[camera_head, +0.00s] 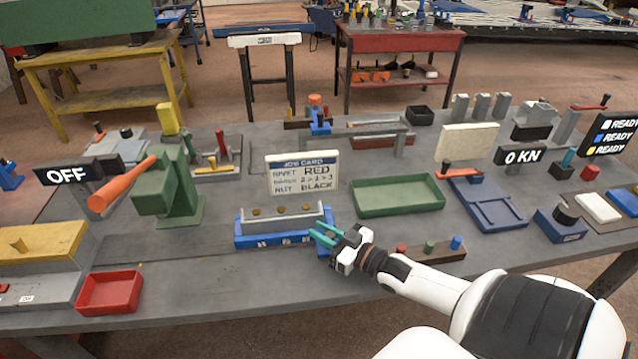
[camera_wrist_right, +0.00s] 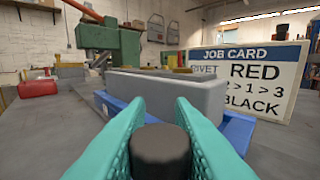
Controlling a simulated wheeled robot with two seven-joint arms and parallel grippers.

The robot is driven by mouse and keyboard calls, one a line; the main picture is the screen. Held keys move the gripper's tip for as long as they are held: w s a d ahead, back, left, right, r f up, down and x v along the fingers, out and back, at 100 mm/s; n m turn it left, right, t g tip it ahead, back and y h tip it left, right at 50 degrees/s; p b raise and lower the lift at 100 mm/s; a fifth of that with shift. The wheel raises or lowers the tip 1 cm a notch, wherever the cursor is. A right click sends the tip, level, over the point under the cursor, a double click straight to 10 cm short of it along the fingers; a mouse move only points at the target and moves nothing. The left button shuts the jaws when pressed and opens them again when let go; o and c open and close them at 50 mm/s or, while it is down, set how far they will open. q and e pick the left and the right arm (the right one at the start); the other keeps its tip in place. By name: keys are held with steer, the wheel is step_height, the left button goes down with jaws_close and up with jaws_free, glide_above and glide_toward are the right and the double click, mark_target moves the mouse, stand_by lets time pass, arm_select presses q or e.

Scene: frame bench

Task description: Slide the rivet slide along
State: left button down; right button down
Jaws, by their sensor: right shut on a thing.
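A grey trough (camera_head: 283,222) with small brass-coloured pieces sits on a blue base (camera_head: 262,240) at the middle front of the bench; I take this for the rivet slide. My right gripper (camera_head: 326,236), with teal fingers, is at its right end. In the right wrist view the fingers close around a dark round knob-like piece (camera_wrist_right: 160,152), in front of the grey trough (camera_wrist_right: 180,92) and the blue base (camera_wrist_right: 238,130). Whether the knob is fixed to the slide is hidden by the fingers. My left gripper is not in view.
The job card (camera_head: 303,174) stands just behind the slide. A green tray (camera_head: 398,208) lies to the right and a strip with coloured pegs (camera_head: 430,253) near the front. A green press (camera_head: 170,190) with an orange lever stands left.

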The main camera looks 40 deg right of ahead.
steer(key=c, duration=1.5)
jaws_free()
steer(key=shift+c, duration=0.2)
steer(key=s, duration=0.3)
steer(key=s+d+b, duration=0.1)
steer(key=s, duration=0.3)
steer(key=s+d, duration=0.1)
steer(key=s, duration=0.3)
steer(key=shift+s+f, duration=0.1)
steer(key=shift+s+d+b, duration=0.15)
steer(key=shift+s+b, duration=0.15)
steer(key=shift+s, duration=0.05)
steer(key=shift+o, duration=0.3)
